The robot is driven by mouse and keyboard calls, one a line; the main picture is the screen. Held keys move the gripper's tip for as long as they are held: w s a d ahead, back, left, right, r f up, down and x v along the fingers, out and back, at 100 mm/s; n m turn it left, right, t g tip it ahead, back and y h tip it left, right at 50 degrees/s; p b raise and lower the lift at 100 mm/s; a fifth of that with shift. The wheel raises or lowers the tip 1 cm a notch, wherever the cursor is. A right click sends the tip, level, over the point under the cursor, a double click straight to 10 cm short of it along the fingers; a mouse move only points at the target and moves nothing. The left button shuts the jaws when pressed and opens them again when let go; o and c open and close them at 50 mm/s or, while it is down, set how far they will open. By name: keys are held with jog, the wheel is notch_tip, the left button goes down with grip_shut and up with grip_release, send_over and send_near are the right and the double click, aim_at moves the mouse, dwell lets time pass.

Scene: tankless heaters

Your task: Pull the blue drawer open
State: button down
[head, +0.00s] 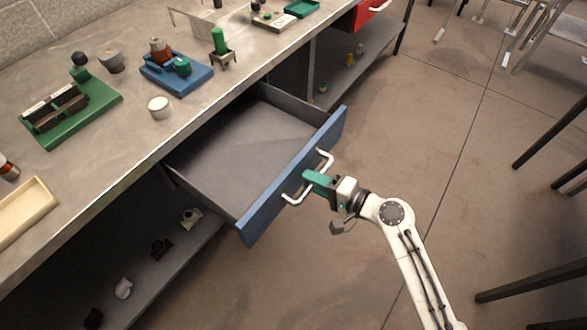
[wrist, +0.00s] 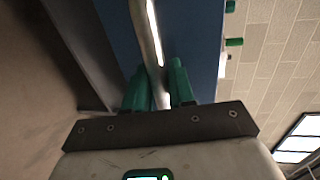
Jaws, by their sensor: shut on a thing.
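The blue drawer (head: 298,172) is pulled well out from under the workbench, and its grey interior looks empty. Its white bar handle (head: 325,160) is on the blue front. My gripper (head: 308,178), with green fingers, is at the middle of the handle. In the wrist view the two green fingers (wrist: 160,88) are shut around the handle bar (wrist: 149,40), with the blue drawer front (wrist: 192,40) just beyond. The part of the handle between the fingers is partly hidden.
The workbench (head: 130,150) holds a green fixture (head: 72,110), a blue fixture (head: 178,75), a white cup (head: 160,107) and a cream tray (head: 24,208). A red drawer (head: 366,12) is farther along. Stools stand at the right. The floor (head: 440,150) beyond the drawer is clear.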

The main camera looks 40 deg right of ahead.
jog(key=shift+f+v, duration=0.15)
jog(key=shift+v, duration=0.55)
jog(key=shift+f+v, duration=0.15)
jog(key=shift+v, duration=0.55)
jog(key=c, duration=1.1)
grip_release()
jog(key=b+v, duration=0.1)
jog(key=v, duration=0.9)
jog(key=shift+s+d+b, duration=0.1)
jog(key=shift+s+b, duration=0.2)
jog(key=shift+s, duration=0.1)
